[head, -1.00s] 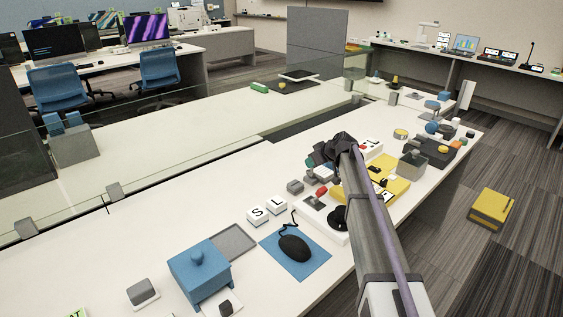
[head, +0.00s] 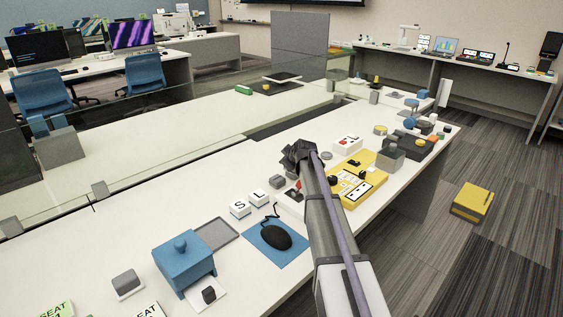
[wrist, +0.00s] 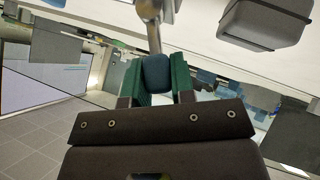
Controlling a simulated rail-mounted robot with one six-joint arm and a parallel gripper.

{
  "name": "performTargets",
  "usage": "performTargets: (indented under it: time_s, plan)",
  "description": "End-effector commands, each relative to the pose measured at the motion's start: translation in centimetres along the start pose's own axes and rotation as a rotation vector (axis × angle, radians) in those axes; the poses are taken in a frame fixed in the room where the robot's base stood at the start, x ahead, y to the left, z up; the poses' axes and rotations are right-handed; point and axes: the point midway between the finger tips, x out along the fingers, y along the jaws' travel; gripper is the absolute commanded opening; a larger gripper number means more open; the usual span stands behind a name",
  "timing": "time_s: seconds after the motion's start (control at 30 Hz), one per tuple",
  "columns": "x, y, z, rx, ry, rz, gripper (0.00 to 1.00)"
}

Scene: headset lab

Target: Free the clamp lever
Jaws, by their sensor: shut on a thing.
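My gripper (wrist: 155,85) is shut on a dark blue-teal rounded knob in the wrist view. The knob (wrist: 156,72) sits between the two green finger pads, at the end of a metallic shaft, which I take to be the clamp lever (wrist: 152,32). The shaft runs from the knob up to a fitting at the top edge of the picture. In the head view my gripper (head: 299,154) is low over the middle of the white table and hides the knob and lever.
A grey block (wrist: 264,22) is close by in the wrist view. Beside my arm on the table (head: 120,225) are a red-topped lever (head: 297,186), a yellow panel (head: 358,185), a black mouse (head: 276,236) and a blue box (head: 184,262). The table's left part has bare room.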

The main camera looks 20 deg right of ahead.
Motion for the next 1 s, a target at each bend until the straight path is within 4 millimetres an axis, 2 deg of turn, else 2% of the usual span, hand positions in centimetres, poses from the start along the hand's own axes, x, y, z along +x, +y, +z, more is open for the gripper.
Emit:
performTargets:
  time_s: [0.27, 0.3, 0.53, 0.83, 1.0]
  plan:
    - [-0.1, -0.1, 0.1, -0.004, -0.003, -0.003, 0.0]
    - [-0.1, -0.1, 0.1, -0.004, -0.003, -0.003, 0.27]
    - [0.0, -0.1, 0.0, -0.003, -0.001, -0.001, 0.49]
    - [-0.5, 0.0, -0.1, -0.002, -0.001, -0.001, 0.49]
    - [-3.6, 0.1, -0.4, -0.002, -0.001, 0.0, 0.49]
